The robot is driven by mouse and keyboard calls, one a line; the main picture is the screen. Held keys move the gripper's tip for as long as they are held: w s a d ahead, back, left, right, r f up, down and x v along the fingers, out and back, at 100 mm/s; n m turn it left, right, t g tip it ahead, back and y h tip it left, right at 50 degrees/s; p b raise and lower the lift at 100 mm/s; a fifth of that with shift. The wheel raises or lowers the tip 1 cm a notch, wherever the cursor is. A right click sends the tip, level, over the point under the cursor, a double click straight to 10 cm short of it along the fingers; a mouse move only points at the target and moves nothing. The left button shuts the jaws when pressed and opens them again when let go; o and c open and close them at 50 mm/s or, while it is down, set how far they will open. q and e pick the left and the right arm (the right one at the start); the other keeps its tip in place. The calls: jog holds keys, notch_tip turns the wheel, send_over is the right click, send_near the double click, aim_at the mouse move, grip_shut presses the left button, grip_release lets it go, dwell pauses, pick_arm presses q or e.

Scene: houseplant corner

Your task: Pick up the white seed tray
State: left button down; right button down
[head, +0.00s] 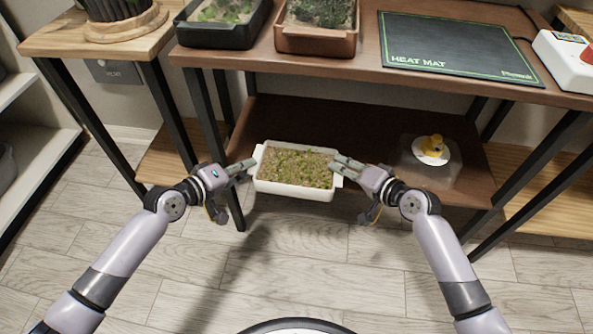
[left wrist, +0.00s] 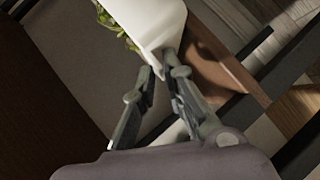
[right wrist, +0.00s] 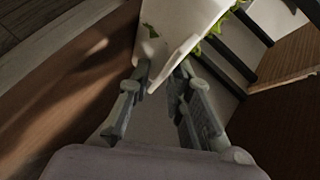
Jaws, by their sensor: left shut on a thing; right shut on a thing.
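The white seed tray (head: 294,190) holds soil and small green seedlings and is in the middle of the head view, in front of the lower shelf. My left gripper (head: 250,166) is shut on the handle at its left end. My right gripper (head: 342,165) is shut on the handle at its right end. The tray looks about level and held up between both grippers. The left wrist view shows the tray's white end (left wrist: 158,22) between the fingers. The right wrist view shows its other end (right wrist: 172,35) between the fingers.
A heat mat (head: 455,47) lies on the upper table, with a dark green tray (head: 222,35) and a brown tray (head: 316,41) to its left. The floor in front is clear.

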jog(key=shift+s+f, duration=0.1)
jog(key=shift+f, duration=0.1)
notch_tip(320, 180, up, 5)
jog(key=p, duration=0.5)
jog(key=shift+r, duration=0.1)
dwell(0.4)
